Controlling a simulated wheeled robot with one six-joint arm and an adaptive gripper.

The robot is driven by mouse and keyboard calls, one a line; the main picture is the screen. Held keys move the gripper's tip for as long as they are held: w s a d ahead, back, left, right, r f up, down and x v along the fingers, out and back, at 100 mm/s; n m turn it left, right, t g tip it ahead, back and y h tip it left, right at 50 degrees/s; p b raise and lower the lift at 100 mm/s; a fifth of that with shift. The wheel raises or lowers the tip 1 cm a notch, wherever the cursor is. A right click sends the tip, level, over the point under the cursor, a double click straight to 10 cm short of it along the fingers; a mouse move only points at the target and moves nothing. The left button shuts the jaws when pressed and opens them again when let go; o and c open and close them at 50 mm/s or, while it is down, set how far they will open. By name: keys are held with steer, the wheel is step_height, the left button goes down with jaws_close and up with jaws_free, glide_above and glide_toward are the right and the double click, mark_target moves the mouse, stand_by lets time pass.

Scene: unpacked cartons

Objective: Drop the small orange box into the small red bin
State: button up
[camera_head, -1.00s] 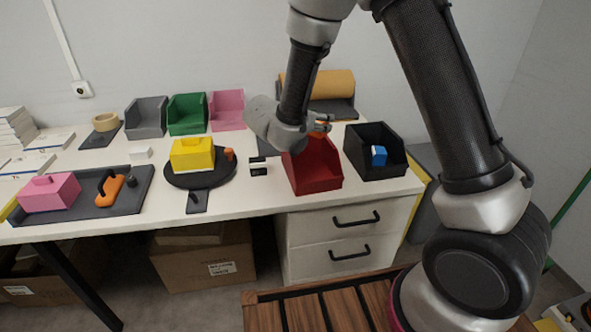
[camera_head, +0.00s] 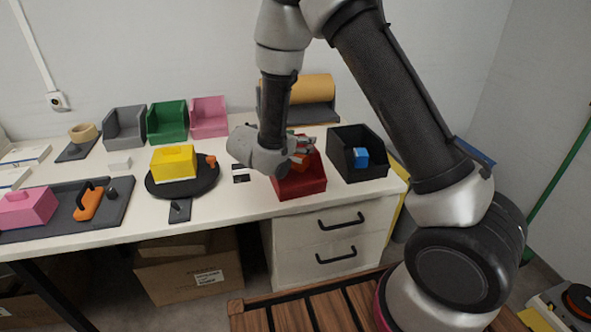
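The small red bin (camera_head: 301,186) stands on the white desk, left of the black bin. My gripper (camera_head: 303,150) is low over the red bin, pointing right, with its fingertips over the bin's opening. The small orange box (camera_head: 299,160) shows at the fingers, apparently gripped, over or just inside the opening. The fingers partly cover it, and its lower side is hard to make out. The rear of the red bin is hidden by my gripper.
The black bin (camera_head: 373,174) holds a blue box (camera_head: 361,157). Grey, green (camera_head: 167,123) and pink bins line the back. A yellow box (camera_head: 173,162) on a round black plate (camera_head: 207,184) stands left. A drawer unit (camera_head: 330,235) is below.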

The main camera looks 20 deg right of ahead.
stand_by(0.3)
steer(key=v, duration=1.2)
steer(key=shift+r, duration=0.1)
steer(key=s+d+r+m+g+y, duration=0.2)
steer(key=s+d+m+g, duration=0.7)
steer(key=s+d+m, duration=0.3)
steer(key=s+d+r+m+t+y, duration=0.1)
steer(key=s+d+r+m+y, duration=0.1)
steer(key=s+d+r+m, duration=0.1)
steer(key=s+d+r+m+t+y, duration=0.1)
steer(key=s+d+r+m+y, duration=0.2)
steer(key=s+r+m, duration=0.3)
steer(key=s+d+r+m+t+y, duration=0.2)
steer(key=s+d+r+m+y, duration=0.1)
steer(key=s+d+r+m, duration=0.1)
steer(key=shift+s+d+r+m, duration=0.2)
steer(key=shift+s+d+m, duration=0.4)
steer(key=shift+s+m, duration=0.15)
